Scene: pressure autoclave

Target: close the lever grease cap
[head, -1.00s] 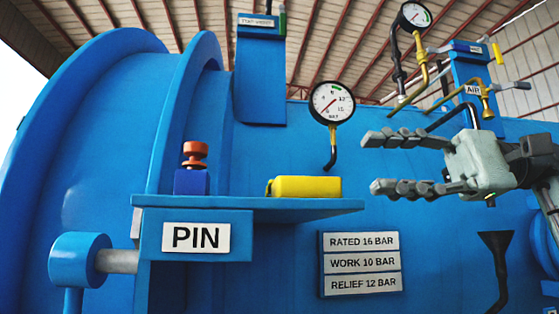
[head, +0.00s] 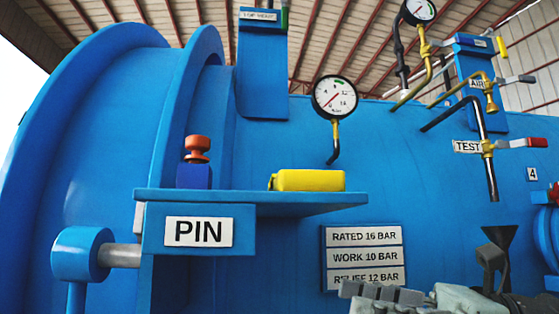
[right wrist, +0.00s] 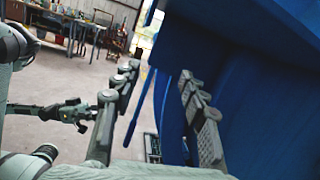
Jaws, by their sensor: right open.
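No part in view is labelled as the lever grease cap, and I cannot tell for sure which it is. An orange-red knob (head: 197,150) stands upright on a small blue block (head: 194,176) on the blue shelf (head: 270,197). My right gripper (head: 382,294) is at the bottom edge of the head view, partly cut off, below the rating plates. In the right wrist view its fingers (right wrist: 157,80) are spread with nothing between them, beside a dark blue surface. My left gripper (right wrist: 82,115) shows small at the left there; its opening is unclear.
A yellow cylinder (head: 308,180) lies on the shelf. A PIN label (head: 198,232) is on its front. A pressure gauge (head: 335,97) and rating plates (head: 364,258) are on the blue vessel. Pipes with a TEST valve (head: 488,147) and a black funnel (head: 498,240) stand right.

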